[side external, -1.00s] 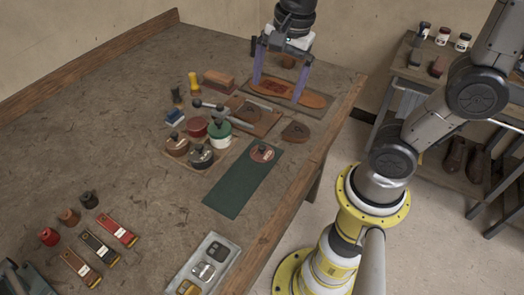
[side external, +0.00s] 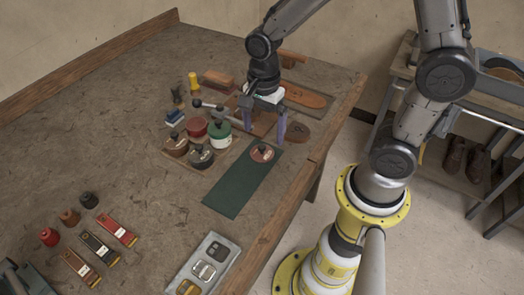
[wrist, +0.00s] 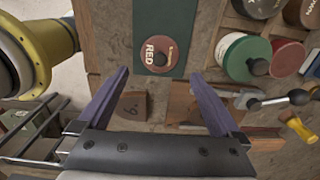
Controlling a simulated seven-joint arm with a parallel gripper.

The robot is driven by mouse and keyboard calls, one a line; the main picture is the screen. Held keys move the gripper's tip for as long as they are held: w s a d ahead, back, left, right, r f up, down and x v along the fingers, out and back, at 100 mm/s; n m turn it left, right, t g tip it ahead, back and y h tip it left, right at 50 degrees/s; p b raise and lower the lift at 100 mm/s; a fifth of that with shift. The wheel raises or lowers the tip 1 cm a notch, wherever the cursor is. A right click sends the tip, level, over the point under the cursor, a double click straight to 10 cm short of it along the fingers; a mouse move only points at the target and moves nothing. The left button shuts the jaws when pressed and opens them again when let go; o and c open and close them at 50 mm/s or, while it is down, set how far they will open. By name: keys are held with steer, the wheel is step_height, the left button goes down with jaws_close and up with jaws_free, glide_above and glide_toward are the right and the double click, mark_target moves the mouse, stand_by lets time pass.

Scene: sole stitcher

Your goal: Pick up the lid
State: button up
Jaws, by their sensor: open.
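Several jars stand left of the mat, among them a green-and-white one (side external: 220,134) and a red one (side external: 197,128). A brown piece (side external: 297,132) lies right of my gripper, and a sole (side external: 310,96) behind it. A metal tray (side external: 203,268) lies nearer the front.

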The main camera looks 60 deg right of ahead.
mark_target(262, 146)
steer(key=f, duration=0.5)
steer(key=shift+a, duration=0.4)
steer(key=c, duration=1.2)
steer(key=shift+r, duration=0.1)
steer(key=shift+c, duration=0.2)
